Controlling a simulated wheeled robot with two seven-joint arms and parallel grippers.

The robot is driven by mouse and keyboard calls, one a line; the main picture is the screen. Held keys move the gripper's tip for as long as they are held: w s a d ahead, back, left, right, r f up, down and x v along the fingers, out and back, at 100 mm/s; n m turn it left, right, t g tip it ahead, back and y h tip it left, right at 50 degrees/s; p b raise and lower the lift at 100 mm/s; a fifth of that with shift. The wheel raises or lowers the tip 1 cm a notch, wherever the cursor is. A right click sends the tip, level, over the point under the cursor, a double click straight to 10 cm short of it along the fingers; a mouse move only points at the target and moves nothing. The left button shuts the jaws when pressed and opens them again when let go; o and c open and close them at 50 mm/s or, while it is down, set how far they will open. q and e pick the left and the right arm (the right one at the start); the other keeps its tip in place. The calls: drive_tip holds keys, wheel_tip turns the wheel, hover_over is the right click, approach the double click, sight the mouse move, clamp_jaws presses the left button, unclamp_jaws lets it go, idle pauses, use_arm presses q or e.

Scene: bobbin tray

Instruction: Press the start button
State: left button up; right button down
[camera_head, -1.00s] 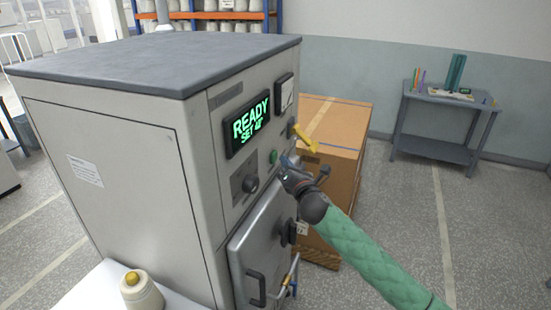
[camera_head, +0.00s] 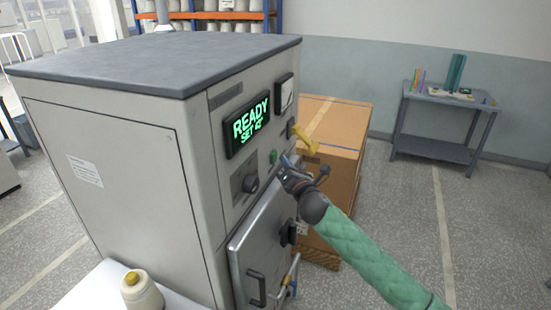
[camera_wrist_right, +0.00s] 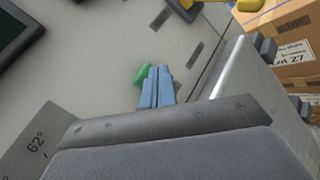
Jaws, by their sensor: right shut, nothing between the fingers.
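The green start button (camera_head: 273,157) is on the front panel of the grey machine (camera_head: 115,120), below the display (camera_head: 248,127) that reads "READY" and "SET 42°". My right gripper (camera_head: 286,161) is at the panel just right of the button. In the right wrist view the shut blue fingertips (camera_wrist_right: 158,84) overlap part of the green button (camera_wrist_right: 142,75), which shows beside and behind them. I cannot tell whether they touch it. The right gripper holds nothing. My left gripper is not in view.
A yellow lever (camera_head: 304,139) sticks out from the panel just above my right gripper. Cardboard boxes (camera_head: 345,140) stand behind the machine. A yarn cone (camera_head: 142,292) stands at the front left.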

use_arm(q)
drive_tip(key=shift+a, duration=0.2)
use_arm(e)
drive_tip(key=shift+w+a, duration=0.15)
drive_tip(key=shift+a, duration=0.4)
idle(0.3)
drive_tip(key=shift+a, duration=0.2)
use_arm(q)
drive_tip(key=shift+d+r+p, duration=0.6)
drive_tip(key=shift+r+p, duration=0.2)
use_arm(e)
drive_tip(key=s+d, duration=0.2)
drive_tip(key=d, duration=0.4)
drive_tip(key=shift+d, duration=0.2)
idle(0.8)
